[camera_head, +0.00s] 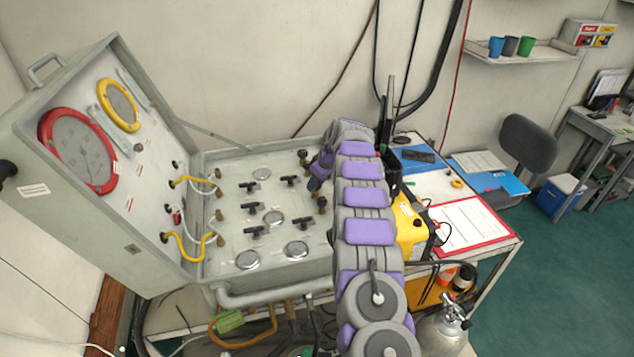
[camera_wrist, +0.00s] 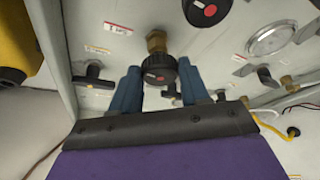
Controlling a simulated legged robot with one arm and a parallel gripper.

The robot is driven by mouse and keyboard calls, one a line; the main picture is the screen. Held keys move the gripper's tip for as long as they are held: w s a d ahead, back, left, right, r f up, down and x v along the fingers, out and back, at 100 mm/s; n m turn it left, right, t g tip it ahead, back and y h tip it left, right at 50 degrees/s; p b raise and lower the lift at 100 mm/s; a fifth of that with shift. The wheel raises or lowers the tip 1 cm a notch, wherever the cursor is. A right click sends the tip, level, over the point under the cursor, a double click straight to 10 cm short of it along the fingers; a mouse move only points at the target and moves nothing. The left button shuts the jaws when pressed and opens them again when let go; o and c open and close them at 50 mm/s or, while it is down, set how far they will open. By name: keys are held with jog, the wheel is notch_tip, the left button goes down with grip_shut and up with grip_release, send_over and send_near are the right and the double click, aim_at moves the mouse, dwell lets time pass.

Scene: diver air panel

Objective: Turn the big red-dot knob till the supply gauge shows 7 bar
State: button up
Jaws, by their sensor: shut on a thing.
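In the wrist view, my gripper (camera_wrist: 160,90) has its two blue fingers on either side of a round black knob (camera_wrist: 158,66) with a brass fitting behind it. The gripper is shut on this knob; its face carries a small pale and reddish mark. Another round black knob with a clear red dot (camera_wrist: 208,9) sits above, cut off by the top edge. I cannot tell which gauge is the supply gauge, and no reading is legible.
The open case lid holds a red-rimmed gauge (camera_head: 78,152) and a yellow-rimmed gauge (camera_head: 119,105). The panel (camera_head: 235,235) carries several small gauges and black T-handles. Yellow hoses (camera_head: 185,247) run at its left. A yellow box (camera_head: 409,228) stands right of my arm.

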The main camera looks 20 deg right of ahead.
jog(key=m, duration=0.1)
jog(key=m+h+p, duration=0.1)
jog(key=m, duration=0.1)
jog(key=m+p, duration=0.1)
jog(key=shift+a+r+m+t+h, duration=0.2)
jog(key=shift+r+m+t+h, duration=0.1)
jog(key=shift+t, duration=0.1)
jog(key=m+h+p, duration=0.1)
jog(key=m, duration=0.1)
jog(key=m+p, duration=0.2)
jog(key=shift+a+f+h, duration=0.15)
jog(key=shift+h, duration=0.25)
jog(key=m, duration=0.2)
jog(key=m+h, duration=0.1)
jog(key=m, duration=0.1)
jog(key=shift+a+f+b, duration=0.15)
jog(key=shift+f+b, duration=0.05)
jog(key=shift+b, duration=0.15)
jog(key=m+g+h+b, duration=0.1)
jog(key=m, duration=0.2)
jog(key=shift+w+a+m, duration=0.1)
jog(key=shift+w+m, duration=0.05)
jog(key=shift+m, duration=0.25)
jog(key=shift+r+m+g+h+p, duration=0.15)
jog(key=shift+m+g+h+p, duration=0.25)
jog(key=shift+m+p, duration=0.45)
jog(key=shift+w+a+m+g+p, duration=0.1)
jog(key=shift+m+g+p, duration=0.3)
jog(key=shift+m+p, duration=1)
